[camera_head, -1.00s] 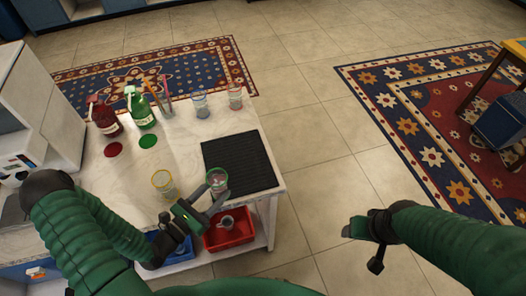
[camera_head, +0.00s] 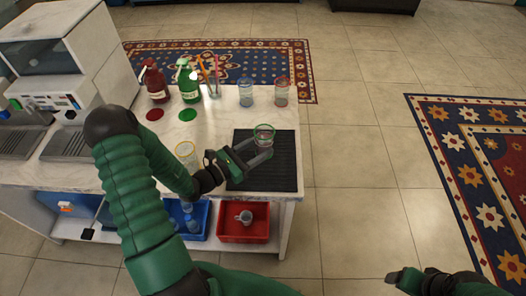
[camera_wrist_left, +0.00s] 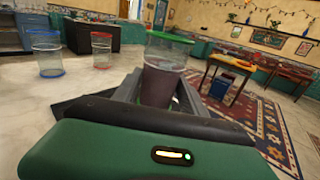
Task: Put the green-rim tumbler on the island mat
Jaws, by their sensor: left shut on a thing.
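The green-rim tumbler (camera_head: 264,138) is upright over the black ribbed island mat (camera_head: 281,174), near the mat's middle. My left gripper (camera_head: 260,151) is shut on it, reaching in from the left with a finger on each side. In the left wrist view the tumbler (camera_wrist_left: 163,72) stands between the fingers, its green rim above them; its lower part looks dark and its base is hidden. I cannot tell whether it touches the mat. My right gripper (camera_head: 405,279) is low at the right, away from the island; its jaw opening is unclear.
A yellow-rim tumbler (camera_head: 186,151) stands left of the mat, close to my left wrist. Blue-rim (camera_head: 246,94) and red-rim (camera_head: 280,93) tumblers stand behind the mat. Red (camera_head: 157,85) and green (camera_head: 188,85) bottles stand at the back left. A red bin (camera_head: 243,232) sits on the lower shelf.

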